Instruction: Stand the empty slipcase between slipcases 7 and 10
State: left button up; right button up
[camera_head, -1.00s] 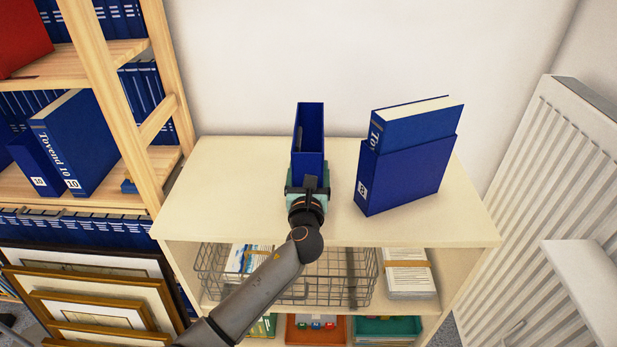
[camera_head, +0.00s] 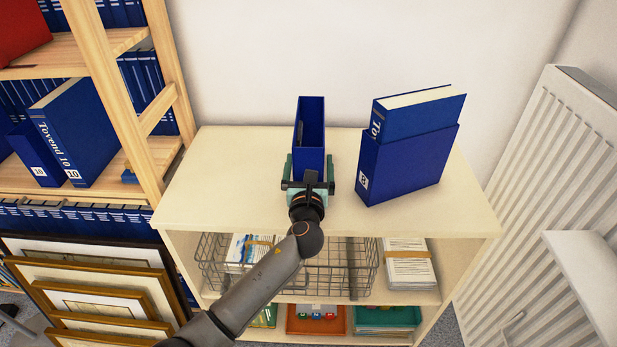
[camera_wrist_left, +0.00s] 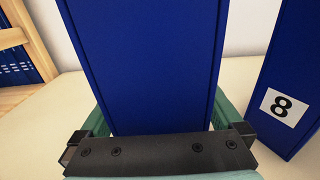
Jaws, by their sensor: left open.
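The empty blue slipcase (camera_head: 311,130) stands upright on the cabinet top, its open side showing a hollow inside. My left gripper (camera_head: 309,182) is open at its near end, with one green finger on each side. In the left wrist view the slipcase (camera_wrist_left: 145,65) rises between the spread fingers (camera_wrist_left: 160,125). Slipcase 8 (camera_head: 405,165) stands to the right with a blue volume partly raised out of it. On the left shelf, a low blue case labelled 10 (camera_head: 37,170) stands beside a taller blue volume, Tovend 10 (camera_head: 80,135). I cannot make out a label 7. My right gripper is not in view.
The pale cabinet top (camera_head: 230,190) is clear left of the slipcase. A wooden shelf post (camera_head: 110,90) stands before part of the bookcase. A wire basket (camera_head: 330,275) sits below. Framed prints (camera_head: 90,290) lean at lower left, and a radiator (camera_head: 555,180) is at right.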

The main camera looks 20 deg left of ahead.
pick_arm(q)
jog(key=p+v, duration=0.1)
jog(key=v, duration=1)
jog(key=shift+s+d, duration=0.1)
jog(key=shift+s, duration=0.15)
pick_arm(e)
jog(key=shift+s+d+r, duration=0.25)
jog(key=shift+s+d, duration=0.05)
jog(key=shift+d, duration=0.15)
